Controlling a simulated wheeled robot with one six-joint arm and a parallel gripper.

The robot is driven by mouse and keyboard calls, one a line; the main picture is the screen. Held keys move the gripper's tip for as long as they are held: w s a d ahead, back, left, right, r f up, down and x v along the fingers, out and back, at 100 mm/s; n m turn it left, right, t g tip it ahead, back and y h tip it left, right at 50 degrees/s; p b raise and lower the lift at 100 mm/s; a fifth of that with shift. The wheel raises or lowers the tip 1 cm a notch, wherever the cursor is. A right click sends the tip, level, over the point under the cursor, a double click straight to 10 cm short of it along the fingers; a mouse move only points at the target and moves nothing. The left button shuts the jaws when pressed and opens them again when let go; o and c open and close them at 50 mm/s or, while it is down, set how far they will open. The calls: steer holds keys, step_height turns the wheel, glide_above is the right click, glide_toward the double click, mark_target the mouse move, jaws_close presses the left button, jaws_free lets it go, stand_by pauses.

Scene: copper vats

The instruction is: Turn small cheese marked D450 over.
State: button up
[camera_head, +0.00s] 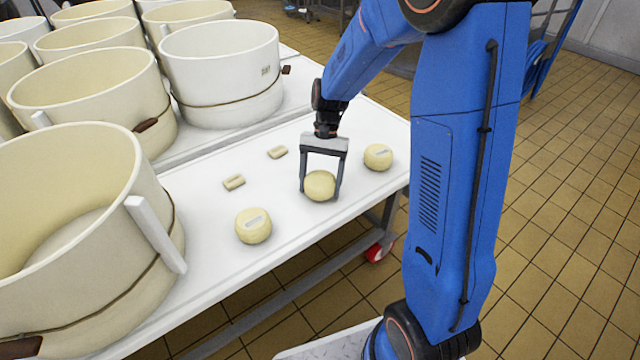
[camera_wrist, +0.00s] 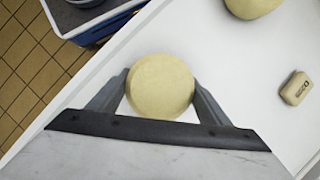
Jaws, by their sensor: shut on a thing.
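A small round pale-yellow cheese (camera_head: 319,186) is between the two fingers of my gripper (camera_head: 321,190), at the white table's front part. My gripper is shut on it, one finger on each side. In the wrist view the cheese (camera_wrist: 160,85) shows a plain face with no label, between the fingertips (camera_wrist: 161,84). Any marking on it is hidden. Another small cheese (camera_head: 253,226) with a pale label on top sits to the left, and one more labelled cheese (camera_head: 378,157) sits to the right. Their labels are too small to read.
Two small pale blocks (camera_head: 234,182) (camera_head: 277,152) lie behind the cheeses; one block (camera_wrist: 296,88) shows dark marking in the wrist view. Large cream hoop moulds (camera_head: 218,75) fill the left and back. The white table (camera_head: 205,235) has bare room around the cheeses.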

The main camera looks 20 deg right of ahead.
steer(key=o, duration=1.6)
steer(key=v, duration=1.7)
steer(key=shift+r, duration=0.2)
steer(key=s+d+n+t+h, duration=0.1)
steer(key=s+n+t, duration=0.1)
steer(key=s, duration=0.7)
steer(key=s+d+r+n+t, duration=0.1)
steer(key=s+n+t, duration=0.1)
steer(key=s, duration=0.8)
steer(key=s+d+n+t+h, duration=0.1)
steer(key=s+t, duration=0.3)
steer(key=s, duration=0.6)
steer(key=shift+d+r+n+t+h, duration=0.15)
steer(key=shift+r+n+t+h, duration=0.15)
steer(key=shift+n, duration=0.6)
